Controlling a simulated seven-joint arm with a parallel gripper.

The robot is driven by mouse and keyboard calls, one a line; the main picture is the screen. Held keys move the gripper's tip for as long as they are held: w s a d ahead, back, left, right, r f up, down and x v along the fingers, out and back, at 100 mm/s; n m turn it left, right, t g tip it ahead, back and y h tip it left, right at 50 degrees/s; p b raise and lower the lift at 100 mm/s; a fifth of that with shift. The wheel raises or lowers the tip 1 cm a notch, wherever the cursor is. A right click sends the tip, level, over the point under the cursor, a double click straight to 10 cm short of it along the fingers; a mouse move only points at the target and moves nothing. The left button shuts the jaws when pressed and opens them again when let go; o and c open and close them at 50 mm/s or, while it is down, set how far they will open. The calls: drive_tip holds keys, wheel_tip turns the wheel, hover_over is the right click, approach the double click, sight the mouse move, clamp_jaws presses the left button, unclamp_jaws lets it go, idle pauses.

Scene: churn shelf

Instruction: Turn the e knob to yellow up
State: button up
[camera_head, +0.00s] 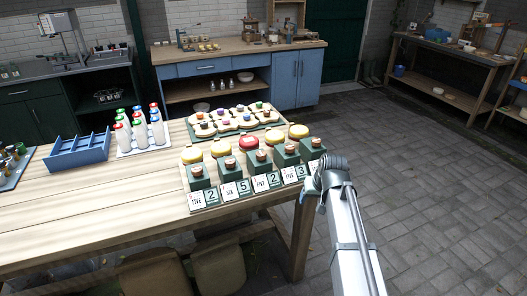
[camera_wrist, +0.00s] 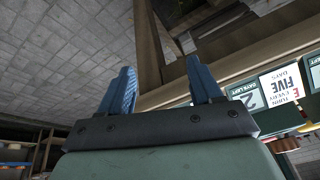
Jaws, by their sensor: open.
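A board (camera_head: 204,210) on the table holds a row of green blocks with copper-coloured knobs, cards along the front and round discs behind. The e card (camera_wrist: 283,88) shows upside down at the right of the wrist view, beside a "2 days left" plate (camera_wrist: 248,95). It belongs to the right-end block; its knob (camera_head: 315,143) is small in the head view, just beyond my arm. My gripper (camera_wrist: 163,80) is open and empty, beside the board's right end; my wrist partly hides that end in the head view.
A blue rack (camera_head: 79,152), red- and green-capped bottles (camera_head: 140,135) and a tray of coloured pieces (camera_head: 237,120) stand on the table (camera_head: 100,205). A blue cabinet (camera_head: 296,78) is behind. Paved floor (camera_head: 440,200) lies open at the right.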

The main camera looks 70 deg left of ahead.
drive_tip(key=s+a+r+n+y, duration=0.1)
drive_tip(key=s+a+r, duration=0.1)
drive_tip(key=a+r, duration=0.45)
drive_tip(key=s+a+r+n, duration=0.2)
drive_tip(key=s+a+r, duration=0.15)
drive_tip(key=r, duration=0.55)
wheel_tip(320, 180, up, 8)
drive_tip(key=f+n+g+h, duration=0.15)
drive_tip(key=n+g, duration=0.25)
drive_tip(key=n, duration=0.6)
hover_over(261, 153)
drive_tip(key=w+d, duration=0.4)
drive_tip(key=r, duration=0.1)
drive_tip(key=x, duration=1.3)
drive_tip(key=shift+w+d+f, duration=0.15)
drive_tip(key=shift+d+f, duration=0.05)
drive_tip(key=shift+f, duration=0.3)
drive_tip(key=c, duration=1)
